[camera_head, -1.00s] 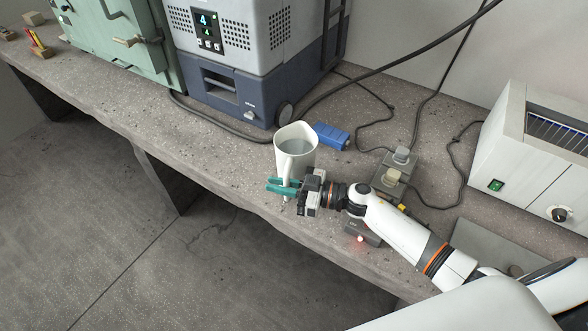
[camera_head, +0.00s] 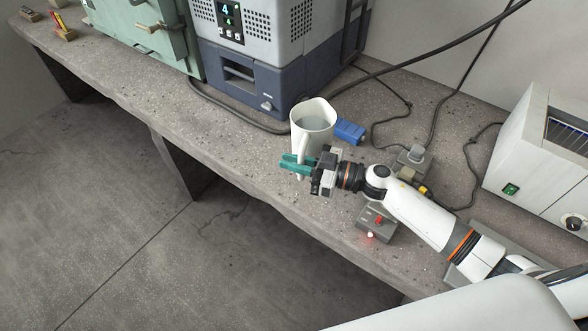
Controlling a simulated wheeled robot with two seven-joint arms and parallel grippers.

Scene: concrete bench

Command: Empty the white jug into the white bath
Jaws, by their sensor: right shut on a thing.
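The white jug (camera_head: 314,136) is upright in the middle of the view, with clear greyish liquid visible inside. My right gripper (camera_head: 296,163) has its green fingers shut on the jug's handle, on the near side. The jug's base is partly hidden behind the gripper, and I cannot tell exactly how high it is above the bench. The white bath (camera_head: 527,148) is a box-shaped unit at the right edge, with an open slotted top, a green switch and a black knob. It is well apart from the jug. My left gripper is not in view.
A blue block (camera_head: 350,131) lies just behind the jug. A grey-and-blue machine (camera_head: 262,75) stands behind it. Between jug and bath are socket boxes (camera_head: 416,157), cables and a control box (camera_head: 377,222) with a red light. The concrete bench (camera_head: 240,150) is clear left of the jug.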

